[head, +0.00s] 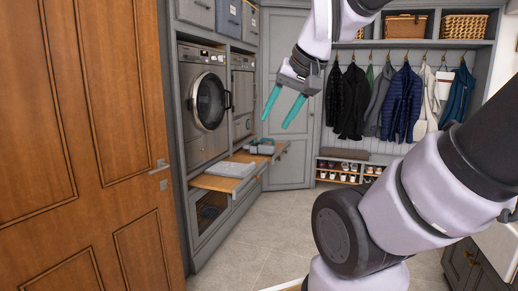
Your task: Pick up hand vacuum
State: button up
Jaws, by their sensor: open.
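My gripper (277,122) hangs in the upper middle of the head view, with its two teal fingers apart and nothing between them. It points down and to the left, in front of the grey cabinets. I cannot clearly make out a hand vacuum. A small grey and greenish item (262,146) lies on the farther pull-out shelf, below my gripper in the picture; it is too small to identify. My arm covers the right side of the view.
A grey-white flat item (230,169) lies on the nearer wooden pull-out shelf (208,183), below a front-loading machine (208,101). A wooden door (85,150) fills the left. Coats (402,104) hang above a shoe rack (340,172). The tiled floor (255,240) is clear.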

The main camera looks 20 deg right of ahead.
aim_at(264, 149)
jog(key=i+l, duration=0.25)
jog(key=i, duration=0.2)
jog(key=i+l+z, duration=0.1)
jog(key=i+l, duration=0.2)
jog(key=i, duration=0.15)
jog(key=i+l, duration=0.25)
jog(key=i, duration=0.2)
jog(key=i+l+z, duration=0.1)
jog(key=i+l, duration=0.15)
jog(key=i, duration=0.25)
jog(key=i+l, duration=0.2)
jog(key=i, duration=0.25)
jog(key=i+l, duration=0.2)
jog(key=i, duration=0.3)
jog(key=i+l+z, duration=0.1)
jog(key=i, duration=0.35)
jog(key=i+l+u, duration=0.1)
jog(key=i+l, duration=0.85)
jog(key=l, duration=0.2)
jog(key=i+l+u, duration=0.15)
jog(key=i+l, duration=0.35)
jog(key=l, duration=0.1)
